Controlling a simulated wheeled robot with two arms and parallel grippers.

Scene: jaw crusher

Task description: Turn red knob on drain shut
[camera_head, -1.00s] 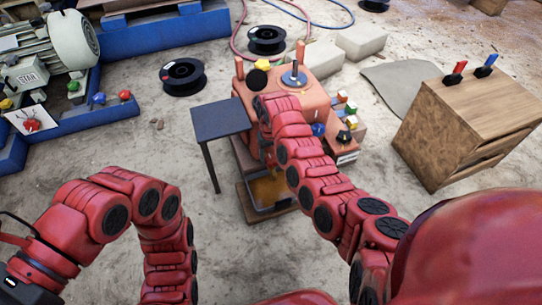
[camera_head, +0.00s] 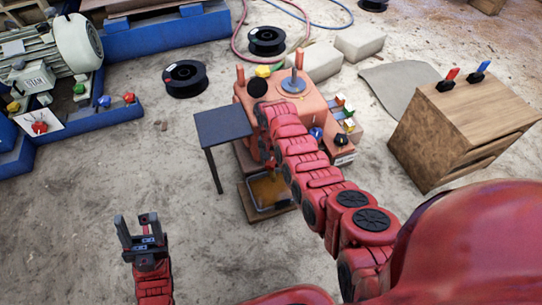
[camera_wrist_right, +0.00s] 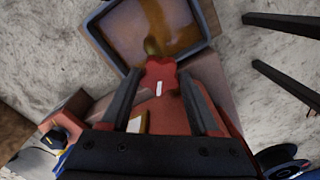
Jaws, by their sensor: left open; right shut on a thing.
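The red knob (camera_wrist_right: 160,78) on the drain sits between the fingers of my right gripper (camera_wrist_right: 158,92) in the right wrist view. The gripper is shut on it, one dark finger at each side. A white mark on the knob runs along the finger direction. In the head view a small red part, seemingly the knob (camera_head: 270,165), shows beside my right arm, which hides the gripper. The drain tray (camera_head: 285,206) with brownish liquid lies below; its rim (camera_wrist_right: 108,62) also shows in the wrist view. My left gripper (camera_head: 138,222) is open and empty, pointing up at lower left.
The red crusher machine (camera_head: 313,106) stands behind my right arm. A dark side table (camera_head: 222,122) is at its left. A wooden cabinet (camera_head: 460,125) with red and blue switches stands at the right. A motor on a blue frame (camera_head: 92,123) is at upper left.

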